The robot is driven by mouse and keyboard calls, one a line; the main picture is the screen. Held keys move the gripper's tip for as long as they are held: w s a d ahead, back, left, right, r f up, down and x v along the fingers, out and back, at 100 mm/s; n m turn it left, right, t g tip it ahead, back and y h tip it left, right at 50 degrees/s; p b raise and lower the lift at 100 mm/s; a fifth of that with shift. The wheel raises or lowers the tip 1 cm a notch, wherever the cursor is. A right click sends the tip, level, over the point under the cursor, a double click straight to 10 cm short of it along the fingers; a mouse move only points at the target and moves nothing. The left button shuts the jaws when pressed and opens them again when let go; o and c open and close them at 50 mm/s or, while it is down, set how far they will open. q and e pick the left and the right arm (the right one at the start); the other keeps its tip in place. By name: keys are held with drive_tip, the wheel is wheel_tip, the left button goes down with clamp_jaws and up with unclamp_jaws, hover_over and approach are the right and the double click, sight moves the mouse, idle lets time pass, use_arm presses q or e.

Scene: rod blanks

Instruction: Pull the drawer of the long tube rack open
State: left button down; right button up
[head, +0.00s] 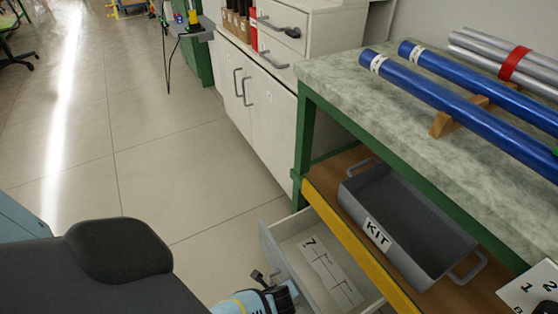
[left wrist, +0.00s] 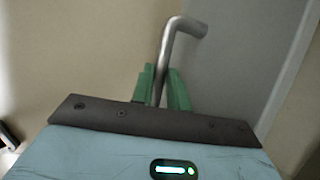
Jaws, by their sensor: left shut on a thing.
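The drawer (head: 292,236) below the green-framed bench stands pulled out, with its inside showing. A white sheet (head: 330,272) marked 7 with red lines lies in it. My left gripper (head: 268,287) is at the drawer's front, at the bottom of the head view. In the left wrist view its green fingers (left wrist: 164,92) are shut on a bent grey metal handle (left wrist: 178,32). The grey drawer front (left wrist: 235,60) fills the right of that view. The drawer's near right part is cut off by the head view's lower edge. My right gripper is not in view.
Above the drawer, a grey KIT tray (head: 405,222) sits on a yellow-edged shelf (head: 345,240). Blue tubes (head: 460,93) and silver tubes (head: 500,62) lie on the bench top (head: 400,130). A white cabinet (head: 262,100) stands beyond.

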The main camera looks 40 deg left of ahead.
use_arm(q)
drive_tip(key=shift+s+f, duration=0.1)
drive_tip(key=c, duration=1.5)
unclamp_jaws()
drive_tip(key=shift+o, duration=0.7)
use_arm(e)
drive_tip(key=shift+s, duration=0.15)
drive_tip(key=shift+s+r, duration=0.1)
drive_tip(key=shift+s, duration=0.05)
